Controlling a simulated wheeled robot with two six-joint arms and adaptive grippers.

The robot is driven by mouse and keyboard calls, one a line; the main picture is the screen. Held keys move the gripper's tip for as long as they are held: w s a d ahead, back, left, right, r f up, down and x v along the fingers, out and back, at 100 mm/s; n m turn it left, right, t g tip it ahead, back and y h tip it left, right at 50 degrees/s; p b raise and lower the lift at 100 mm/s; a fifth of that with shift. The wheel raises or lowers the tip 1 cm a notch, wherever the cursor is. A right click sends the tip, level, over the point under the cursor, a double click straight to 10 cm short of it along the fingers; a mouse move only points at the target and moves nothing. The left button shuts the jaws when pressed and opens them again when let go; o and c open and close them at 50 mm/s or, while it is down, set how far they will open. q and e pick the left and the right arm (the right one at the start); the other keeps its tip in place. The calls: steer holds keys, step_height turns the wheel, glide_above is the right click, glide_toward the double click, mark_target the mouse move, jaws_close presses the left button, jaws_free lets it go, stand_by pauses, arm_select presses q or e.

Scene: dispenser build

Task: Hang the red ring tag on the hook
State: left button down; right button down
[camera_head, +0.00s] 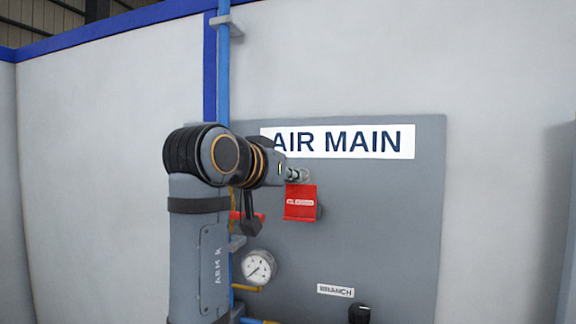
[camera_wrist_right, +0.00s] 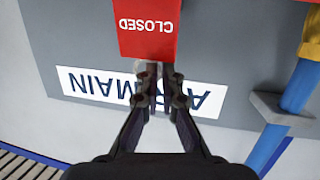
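The red ring tag (camera_head: 300,207) hangs below my right gripper (camera_head: 297,174) in front of the grey panel. The wrist view shows the tag (camera_wrist_right: 147,30), marked CLOSED, just beyond the tips of my right gripper (camera_wrist_right: 160,75). The two fingers are close together on the tag's upper end, where a pale ring partly shows. The gripper is shut on the tag. I cannot make out the hook; a small grey round part (camera_head: 320,211) shows at the tag's right edge, mostly hidden behind it. My left gripper is not in view.
The grey panel (camera_head: 400,230) bears an AIR MAIN sign (camera_head: 365,141), a BRANCH label (camera_head: 335,291) and a black knob (camera_head: 359,313). A blue pipe (camera_head: 223,75) and a pressure gauge (camera_head: 258,267) stand left. A red part (camera_head: 236,215) is partly behind my arm.

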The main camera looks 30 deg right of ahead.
steer(key=shift+w+d+r+p, duration=0.1)
steer(key=shift+d+r+p, duration=0.05)
steer(key=shift+p, duration=0.15)
steer(key=w+d+f, duration=0.1)
steer(key=w+d, duration=0.1)
steer(key=shift+w+d+f+p, duration=0.35)
stand_by(0.5)
steer(key=c, duration=1.4)
jaws_free()
steer(key=shift+s+r, duration=0.1)
steer(key=shift+s, duration=0.05)
steer(key=shift+c, duration=0.2)
steer(key=shift+r, duration=0.15)
